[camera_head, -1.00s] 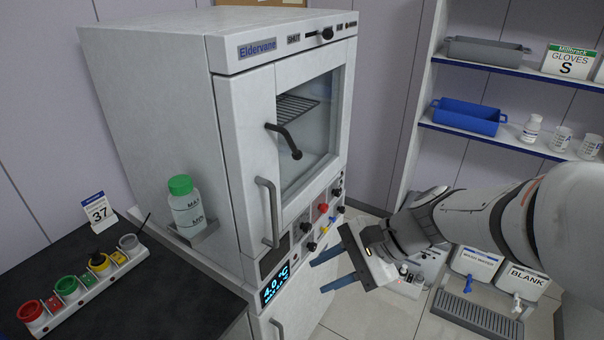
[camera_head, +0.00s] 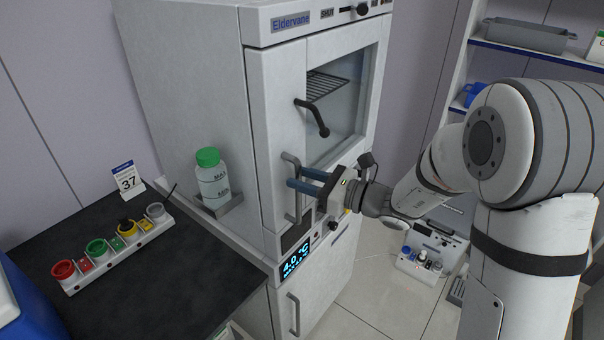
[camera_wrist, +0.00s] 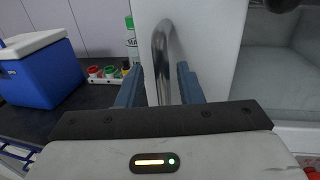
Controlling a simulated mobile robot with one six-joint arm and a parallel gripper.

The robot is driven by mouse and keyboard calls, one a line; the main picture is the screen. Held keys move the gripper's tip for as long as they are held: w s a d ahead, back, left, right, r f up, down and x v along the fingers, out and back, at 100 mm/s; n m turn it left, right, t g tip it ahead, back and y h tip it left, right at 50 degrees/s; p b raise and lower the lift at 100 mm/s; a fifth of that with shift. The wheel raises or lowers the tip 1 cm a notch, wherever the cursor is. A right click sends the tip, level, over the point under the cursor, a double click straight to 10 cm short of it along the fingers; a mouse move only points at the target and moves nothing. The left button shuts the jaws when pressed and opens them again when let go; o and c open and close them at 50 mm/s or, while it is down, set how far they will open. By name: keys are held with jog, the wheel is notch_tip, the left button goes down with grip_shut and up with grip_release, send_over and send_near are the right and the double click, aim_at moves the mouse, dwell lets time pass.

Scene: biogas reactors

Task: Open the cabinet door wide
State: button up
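The white Eldervane cabinet (camera_head: 258,110) stands in the middle of the head view. Its door, with a glass window (camera_head: 340,105), appears closed. A vertical grey bar handle (camera_head: 293,190) is on the left part of the door, and a dark lever (camera_head: 313,118) sits above it. My gripper (camera_head: 305,181) is at the bar handle with its blue fingers apart. In the wrist view the handle (camera_wrist: 162,60) stands between the two open fingers (camera_wrist: 160,85), with gaps visible on both sides. Whether the fingertips reach past the bar cannot be told.
A green-capped bottle (camera_head: 212,180) stands on a small side shelf of the cabinet. A dark counter (camera_head: 150,270) at left holds a rack of coloured pots (camera_head: 110,248). A blue cooler box (camera_wrist: 40,72) shows at left in the wrist view. A lower cabinet handle (camera_head: 294,313) is below.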

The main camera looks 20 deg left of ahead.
jog(key=shift+w+a, duration=0.15)
jog(key=shift+a, duration=0.6)
jog(key=shift+c, duration=0.5)
grip_shut()
